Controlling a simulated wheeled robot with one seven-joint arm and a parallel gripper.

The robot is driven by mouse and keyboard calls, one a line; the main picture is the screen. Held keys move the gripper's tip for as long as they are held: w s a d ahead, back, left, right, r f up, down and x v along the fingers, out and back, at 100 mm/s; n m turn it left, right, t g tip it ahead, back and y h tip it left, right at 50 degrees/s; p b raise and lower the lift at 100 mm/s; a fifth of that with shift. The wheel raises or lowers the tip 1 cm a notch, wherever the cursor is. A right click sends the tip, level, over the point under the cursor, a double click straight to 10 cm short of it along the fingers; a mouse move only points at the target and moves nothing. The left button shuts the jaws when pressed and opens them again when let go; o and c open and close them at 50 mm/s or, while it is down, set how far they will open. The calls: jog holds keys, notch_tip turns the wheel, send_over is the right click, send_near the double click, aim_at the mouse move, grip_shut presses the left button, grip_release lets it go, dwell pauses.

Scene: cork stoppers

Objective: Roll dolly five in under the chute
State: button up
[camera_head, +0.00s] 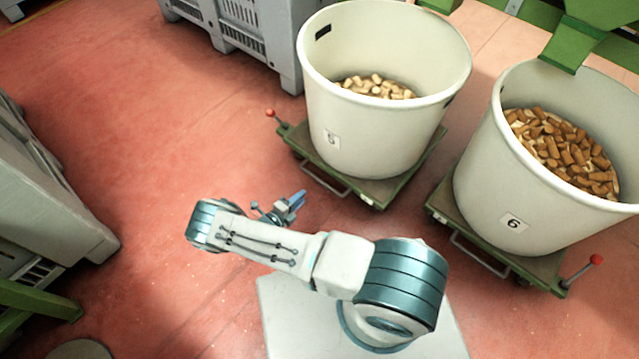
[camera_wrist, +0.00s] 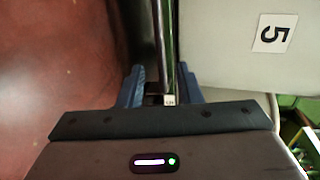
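Dolly five is a green wheeled platform (camera_head: 368,190) with a grey pull handle (camera_head: 322,178) along its near edge. It carries a white tub (camera_head: 375,130) labelled 5, partly filled with pale corks; the tub also shows in the wrist view (camera_wrist: 220,50). My gripper (camera_head: 297,199) is just in front of the handle. In the wrist view its blue fingers (camera_wrist: 161,88) stand apart, with a dark bar and a green edge running between them; I cannot tell whether they touch. A green chute part (camera_head: 440,4) shows behind tub five, mostly cut off.
A second dolly (camera_head: 440,213) with a tub labelled 6 (camera_head: 500,170), holding browner corks, stands close on the right under a green chute (camera_head: 575,45). A red-knobbed lever (camera_head: 270,113) sticks out at dolly five's left corner. Grey crates stand behind (camera_head: 250,30) and left (camera_head: 40,190). Red floor between is clear.

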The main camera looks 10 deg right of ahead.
aim_at(320, 181)
jog(key=b+x, duration=0.2)
jog(key=x, duration=0.9)
jog(key=shift+w+d+f, duration=0.1)
jog(key=shift+w+d, duration=0.05)
jog(key=shift+d, duration=0.1)
jog(key=shift+c, duration=0.3)
grip_shut()
jog(key=shift+w+b, duration=0.1)
jog(key=shift+b, duration=0.2)
